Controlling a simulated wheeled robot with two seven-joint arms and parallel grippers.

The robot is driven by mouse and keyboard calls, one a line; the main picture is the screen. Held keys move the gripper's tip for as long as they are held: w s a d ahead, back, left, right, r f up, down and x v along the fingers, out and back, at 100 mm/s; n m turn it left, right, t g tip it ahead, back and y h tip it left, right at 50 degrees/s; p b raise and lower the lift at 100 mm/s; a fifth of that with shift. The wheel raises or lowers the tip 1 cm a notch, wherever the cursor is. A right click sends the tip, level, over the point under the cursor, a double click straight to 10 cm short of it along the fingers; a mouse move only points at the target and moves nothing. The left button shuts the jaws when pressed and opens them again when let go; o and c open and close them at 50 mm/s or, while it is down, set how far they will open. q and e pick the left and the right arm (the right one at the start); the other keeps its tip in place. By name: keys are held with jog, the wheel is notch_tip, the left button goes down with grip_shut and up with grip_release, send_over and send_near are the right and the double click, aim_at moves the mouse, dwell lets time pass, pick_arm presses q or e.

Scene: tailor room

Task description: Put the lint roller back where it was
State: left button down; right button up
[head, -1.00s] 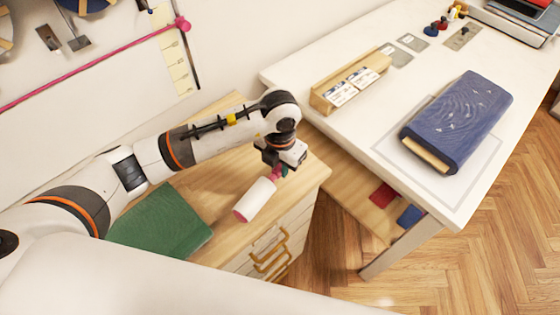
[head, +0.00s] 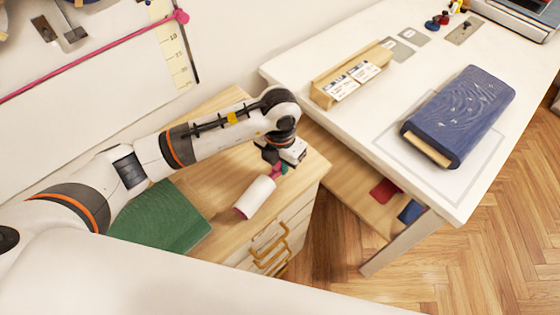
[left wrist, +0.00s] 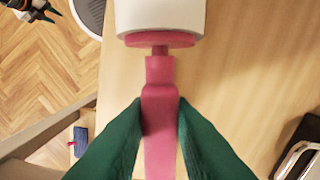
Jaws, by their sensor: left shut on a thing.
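The lint roller (head: 256,196) has a white roll with pink ends and a pink handle. In the head view it is at the right end of the wooden drawer cabinet's top (head: 227,166). My left gripper (head: 281,168) is shut on its handle. In the left wrist view the green fingers (left wrist: 160,140) press on both sides of the pink handle (left wrist: 160,115), and the white roll (left wrist: 160,15) points away at the top. I cannot tell whether the roller touches the cabinet top.
A green folded cloth (head: 160,219) lies left of the roller on the cabinet. A white table (head: 345,130) stands to the right with a blue fabric bolt (head: 462,112) and a wooden card holder (head: 352,76). A lower shelf (head: 350,185) is under it.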

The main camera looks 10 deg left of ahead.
pick_arm(q)
jog(key=shift+f+b, duration=1)
jog(key=shift+f, duration=0.15)
jog(key=c, duration=1.2)
grip_release()
notch_tip(320, 180, up, 12)
jog(key=shift+r+b, duration=0.1)
jog(key=shift+b, duration=0.7)
jog(key=shift+s, duration=0.1)
